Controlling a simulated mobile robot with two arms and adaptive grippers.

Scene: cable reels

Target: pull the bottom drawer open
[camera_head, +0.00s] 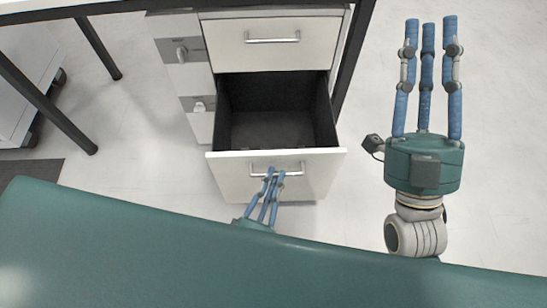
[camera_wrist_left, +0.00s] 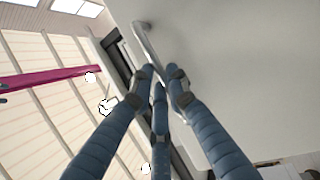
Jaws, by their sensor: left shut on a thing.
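The white drawer (camera_head: 235,173) below the upper drawer front is pulled out, and its dark, empty inside shows. Its silver handle (camera_head: 290,168) is on the outer face. My left gripper (camera_head: 272,172) is shut on this handle, its blue fingers reaching up from below. In the left wrist view the fingers (camera_wrist_left: 160,72) close at the handle (camera_wrist_left: 146,36) beside the pale drawer front; part of the handle is hidden behind them. My right gripper (camera_head: 430,22) is open and empty, raised to the right of the cabinet, with its fingers spread apart.
The upper drawer (camera_head: 270,45) is closed. Grey side units with latches (camera_head: 181,51) stand left of it. Black table legs (camera_head: 98,48) frame the area. The floor (camera_head: 370,110) right of the cabinet is clear. My green body fills the bottom.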

